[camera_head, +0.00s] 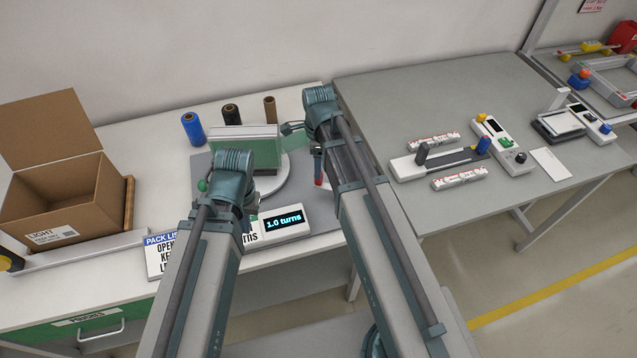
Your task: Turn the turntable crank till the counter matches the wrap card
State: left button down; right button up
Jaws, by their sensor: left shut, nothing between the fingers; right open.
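The counter (285,223) at the turntable's front reads "1.0 turns". The white turntable (273,182) carries a green-and-white box (243,139). My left gripper (229,186) is shut and empty in front of the turntable's left side; its fingers are mostly hidden. My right gripper (289,128) is open at the box's right, beside translucent green film (297,142). A red-and-blue upright part (318,167) stands behind my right arm. I cannot tell which part is the crank.
Blue (193,129), black (231,115) and brown (270,110) rolls stand behind the turntable. An open cardboard box (65,205) is at left, with a pack list sign (163,256) in front. The grey table (420,95) at right holds several devices; its rear is clear.

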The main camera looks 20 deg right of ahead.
pick_arm(q)
notch_tip(320, 180, down, 6)
jog(key=b, duration=0.4)
jog(key=shift+r+b, duration=0.1)
jog(key=shift+b, duration=0.3)
pick_arm(e)
notch_tip(320, 180, down, 6)
jog(key=shift+r, duration=0.1)
jog(key=shift+r, duration=0.1)
grip_shut()
dwell(0.4)
